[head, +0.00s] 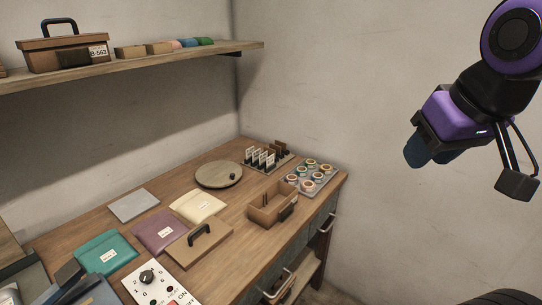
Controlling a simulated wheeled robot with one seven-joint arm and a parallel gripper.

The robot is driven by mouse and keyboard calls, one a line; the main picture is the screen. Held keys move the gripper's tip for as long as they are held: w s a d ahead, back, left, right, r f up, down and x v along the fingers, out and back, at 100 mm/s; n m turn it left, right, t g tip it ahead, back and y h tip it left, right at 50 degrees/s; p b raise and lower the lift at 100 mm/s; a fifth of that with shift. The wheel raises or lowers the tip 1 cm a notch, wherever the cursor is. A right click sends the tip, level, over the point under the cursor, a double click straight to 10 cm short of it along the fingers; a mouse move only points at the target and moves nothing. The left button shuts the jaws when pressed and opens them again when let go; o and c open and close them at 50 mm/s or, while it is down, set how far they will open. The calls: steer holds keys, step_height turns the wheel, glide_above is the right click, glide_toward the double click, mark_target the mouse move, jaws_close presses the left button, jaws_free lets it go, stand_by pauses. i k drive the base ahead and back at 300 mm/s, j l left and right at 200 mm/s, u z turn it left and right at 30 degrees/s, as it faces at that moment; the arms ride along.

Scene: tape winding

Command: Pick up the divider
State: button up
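Several small upright cards with white faces and dark parts (262,158) stand in a row on a dark base at the back of the wooden workbench (110,213). They look like dividers, but I cannot tell which one is the divider. My gripper (432,155) hangs in the upper right, in front of the bare wall, well away from the cards and the bench. Its dark fingers point down and left. The gap between them does not show clearly, and I see nothing held.
A round wooden disc (219,175) lies left of the cards, and a tray of rolls (326,178) stands right. An open brown box (262,214), handled lid (186,254), colored pouches (160,232) and control panel (135,283) are nearer. A shelf (135,65) hangs above.

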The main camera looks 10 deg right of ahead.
mark_target(270, 151)
steer(key=i+l+u, duration=0.1)
steer(key=u, duration=0.3)
steer(key=l+u, duration=0.2)
steer(key=u, duration=0.2)
steer(key=i+l+u, duration=0.15)
steer(key=l, duration=0.5)
steer(key=i+l+u, duration=0.15)
steer(key=l, duration=0.55)
steer(key=l+u, duration=0.15)
steer(key=l, duration=0.5)
steer(key=i, duration=0.05)
